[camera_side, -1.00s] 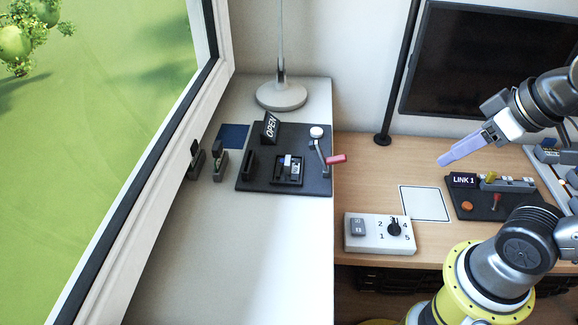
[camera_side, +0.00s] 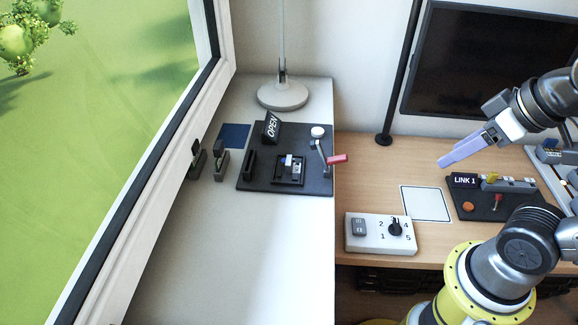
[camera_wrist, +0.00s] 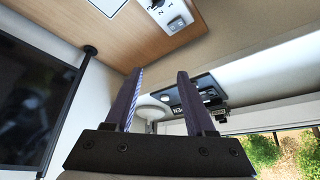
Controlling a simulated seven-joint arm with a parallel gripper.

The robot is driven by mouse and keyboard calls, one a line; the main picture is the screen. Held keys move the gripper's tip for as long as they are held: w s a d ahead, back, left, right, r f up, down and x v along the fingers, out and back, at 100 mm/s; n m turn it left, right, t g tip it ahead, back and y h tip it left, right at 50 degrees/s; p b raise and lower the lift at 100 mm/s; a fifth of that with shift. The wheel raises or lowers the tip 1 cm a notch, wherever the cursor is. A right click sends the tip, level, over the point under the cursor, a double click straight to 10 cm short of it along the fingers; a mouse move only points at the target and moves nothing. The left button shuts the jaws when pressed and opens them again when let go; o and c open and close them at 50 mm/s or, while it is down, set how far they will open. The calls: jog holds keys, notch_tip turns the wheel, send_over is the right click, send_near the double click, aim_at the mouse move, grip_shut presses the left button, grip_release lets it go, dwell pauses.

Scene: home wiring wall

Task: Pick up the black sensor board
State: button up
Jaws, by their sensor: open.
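My gripper (camera_side: 463,150) is open and empty, held above the wooden desk at the right in the side view. In the wrist view its two fingers (camera_wrist: 160,76) stand apart with nothing between them. A black panel (camera_side: 318,185) with an OPEN sign (camera_side: 271,126) lies on the white counter, well left of my gripper. It holds a dark framed tray (camera_side: 277,180) with small blue, white and grey parts. A second black board (camera_side: 477,212) marked LINK 1 (camera_side: 465,181) lies on the desk below my gripper. I cannot tell which piece is the sensor board.
A white switch box (camera_side: 372,240) with a knob and a white pad (camera_side: 425,203) lie on the desk. A lamp base (camera_side: 283,95), a black pole (camera_side: 383,138) and a monitor (camera_side: 480,75) stand behind.

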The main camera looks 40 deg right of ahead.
jog(key=w+a+r+n+y, duration=0.1)
jog(key=w+a+r+n, duration=0.25)
jog(key=w+r, duration=0.25)
jog(key=n+g+y, duration=0.2)
jog(key=n, duration=0.3)
send_over(290, 160)
jog(key=s+d, duration=0.2)
jog(key=f, duration=0.9)
jog(key=shift+w+a+f, duration=0.15)
jog(key=shift+a+f, duration=0.1)
jog(key=shift+f, duration=0.1)
jog(key=shift+x, duration=2.95)
jog(key=shift+d+f, duration=0.1)
jog(key=shift+d, duration=0.05)
grip_shut()
